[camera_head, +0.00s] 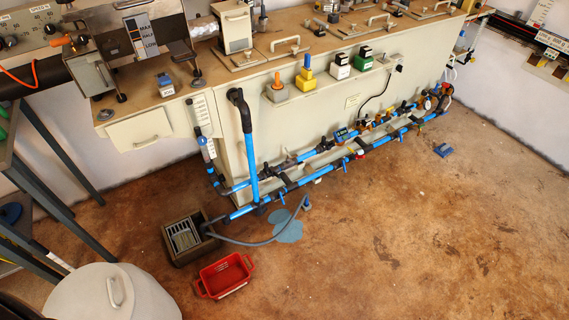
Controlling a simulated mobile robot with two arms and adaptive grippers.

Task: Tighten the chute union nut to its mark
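No chute union nut can be told apart with certainty at this distance, and no tightening mark can be read. Dark fittings sit along two blue pipe runs (243,211) low on the front of the cream cabinet (300,125). An upright blue pipe (251,170) rises from these runs to a black elbow (238,95) at the cabinet's left end. Neither of my grippers shows in the head view.
A red tray (224,275), a grated drain box (167,241), a grey hose (250,243) and a blue puddle (288,229) are on the floor before the pipes. A grey lidded drum (85,295) stands at lower left. The brown floor (430,230) at right is mostly clear.

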